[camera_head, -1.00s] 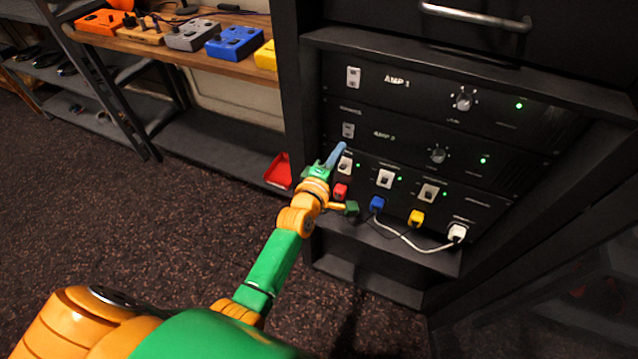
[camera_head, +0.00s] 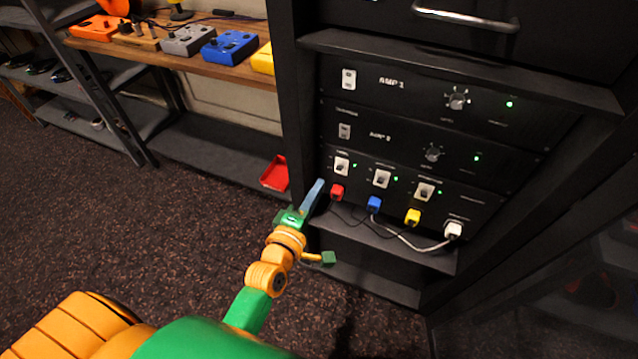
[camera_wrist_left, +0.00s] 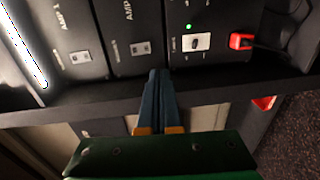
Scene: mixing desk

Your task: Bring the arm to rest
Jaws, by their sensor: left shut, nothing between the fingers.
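My left arm, green and orange, reaches up from the bottom in the head view. Its gripper (camera_head: 314,194) is shut and empty, its blue-grey fingers together in front of the rack's left edge. In the left wrist view the same shut fingers (camera_wrist_left: 157,95) point at the rack frame, below the panels. The fingers look apart from the red plug (camera_head: 337,192) and the switches. I cannot tell whether they touch the rack frame. My right gripper is not in view.
The rack holds two amps (camera_head: 392,82) and a lower switch panel (camera_head: 381,179) with blue (camera_head: 374,202), yellow (camera_head: 413,216) and white (camera_head: 453,230) plugs. A red tray (camera_head: 275,174) lies on the low shelf. Pedals (camera_head: 229,46) stand on a wooden shelf. Open carpet lies left.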

